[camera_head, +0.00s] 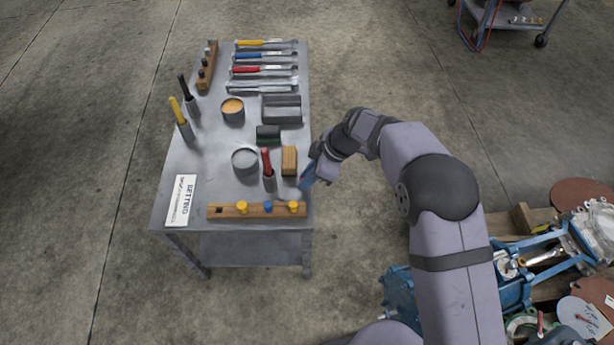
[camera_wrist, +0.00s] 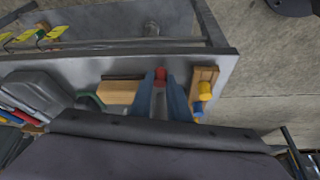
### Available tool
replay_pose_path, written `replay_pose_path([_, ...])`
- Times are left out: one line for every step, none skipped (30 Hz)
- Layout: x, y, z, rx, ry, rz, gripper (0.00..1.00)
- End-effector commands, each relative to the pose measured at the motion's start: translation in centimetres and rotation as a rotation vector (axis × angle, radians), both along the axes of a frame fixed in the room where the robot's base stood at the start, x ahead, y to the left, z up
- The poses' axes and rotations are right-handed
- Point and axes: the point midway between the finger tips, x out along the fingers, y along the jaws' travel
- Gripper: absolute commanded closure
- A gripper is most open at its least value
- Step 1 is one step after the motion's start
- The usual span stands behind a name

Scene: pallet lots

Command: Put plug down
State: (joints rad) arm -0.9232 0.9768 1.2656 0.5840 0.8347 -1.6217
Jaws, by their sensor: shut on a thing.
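My gripper (camera_head: 307,178) is at the table's right edge, beside the wooden block and above the front rack's right end. It is shut on the plug, which the blue fingers hide in the head view. In the wrist view, a red piece shows between the fingertips (camera_wrist: 160,78); I cannot tell whether it is the plug or the red handle behind. The wooden rack (camera_head: 225,211) along the front edge carries two yellow plugs (camera_head: 242,207) and a blue plug (camera_head: 268,206). A dark empty hole shows at its left end. The rack also shows in the wrist view (camera_wrist: 204,74).
A red-handled tool (camera_head: 267,160) stands in a holder behind the rack, next to the wooden block (camera_head: 289,161). Two round tins (camera_head: 244,160), a grey tray (camera_head: 281,110) and a white sign (camera_head: 181,201) share the table. A cluttered pallet (camera_head: 540,215) lies at right.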

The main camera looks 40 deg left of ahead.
Motion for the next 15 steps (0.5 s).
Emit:
replay_pose_path([0.02,0.03,0.07,0.001,-0.001,0.0,1.0])
replay_pose_path([0.02,0.02,0.08,0.001,-0.001,0.0,1.0])
replay_pose_path([0.02,0.02,0.08,0.001,-0.001,0.0,1.0])
replay_pose_path([0.02,0.02,0.08,0.001,-0.001,0.0,1.0])
replay_pose_path([0.02,0.02,0.05,0.001,-0.001,0.0,1.0])
replay_pose_path([0.01,0.02,-0.04,0.001,-0.001,0.0,1.0])
replay_pose_path([0.02,0.01,-0.14,0.001,-0.001,0.0,1.0])
replay_pose_path([0.01,0.02,-0.24,0.001,-0.001,0.0,1.0])
replay_pose_path([0.01,0.01,-0.38,0.001,-0.001,0.0,1.0])
replay_pose_path([0.02,0.02,-0.34,0.001,-0.001,0.0,0.82])
replay_pose_path([0.02,0.02,-0.24,0.001,-0.001,0.0,0.75])
replay_pose_path([0.02,0.01,-0.23,0.001,-0.001,0.0,0.66])
replay_pose_path([0.02,0.01,-0.23,0.001,-0.001,0.0,0.66])
replay_pose_path([0.02,0.01,-0.23,0.001,-0.001,0.0,0.66])
replay_pose_path([0.02,0.01,-0.23,0.001,-0.001,0.0,0.66])
